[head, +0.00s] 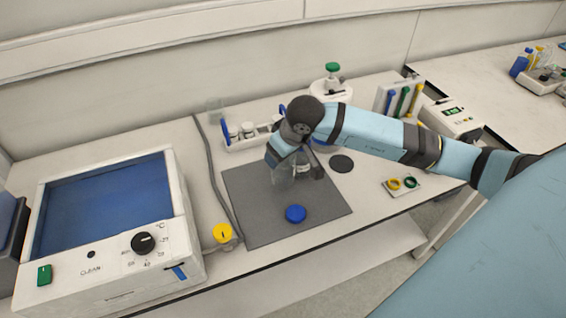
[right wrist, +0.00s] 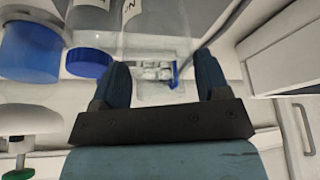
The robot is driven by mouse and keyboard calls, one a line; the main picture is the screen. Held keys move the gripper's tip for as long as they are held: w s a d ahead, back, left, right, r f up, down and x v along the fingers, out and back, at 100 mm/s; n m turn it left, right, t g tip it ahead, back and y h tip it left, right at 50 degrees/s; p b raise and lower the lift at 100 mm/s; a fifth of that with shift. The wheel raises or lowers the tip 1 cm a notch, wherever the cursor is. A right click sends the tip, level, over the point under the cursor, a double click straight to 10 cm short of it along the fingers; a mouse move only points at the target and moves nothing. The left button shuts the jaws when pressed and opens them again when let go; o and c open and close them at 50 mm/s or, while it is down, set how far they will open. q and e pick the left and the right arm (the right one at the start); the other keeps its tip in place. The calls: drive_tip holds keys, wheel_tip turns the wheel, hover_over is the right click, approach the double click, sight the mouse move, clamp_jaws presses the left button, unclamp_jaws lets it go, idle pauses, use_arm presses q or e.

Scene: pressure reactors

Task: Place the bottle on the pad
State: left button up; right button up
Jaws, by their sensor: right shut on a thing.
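A clear glass bottle (head: 283,177) is between the fingers of my right gripper (head: 298,166), over the grey rectangular mat (head: 250,218). My gripper is shut on it. In the right wrist view, the clear bottle (right wrist: 155,45) shows between the two fingers of the gripper (right wrist: 160,80). I cannot tell whether its base touches the mat. A dark round pad (head: 341,163) lies just right of the mat, bare. My left gripper is not in view.
A white rack (head: 245,142) with small bottles stands behind the mat. A heating bath (head: 105,215) and a yellow-topped item (head: 223,233) are at left. A small plate with rings (head: 401,185) lies at right.

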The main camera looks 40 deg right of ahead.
drive_tip(key=shift+f, duration=2.1)
drive_tip(key=shift+f+b, duration=0.25)
drive_tip(key=shift+b, duration=0.05)
drive_tip(key=o, duration=1)
drive_tip(key=shift+r, duration=0.1)
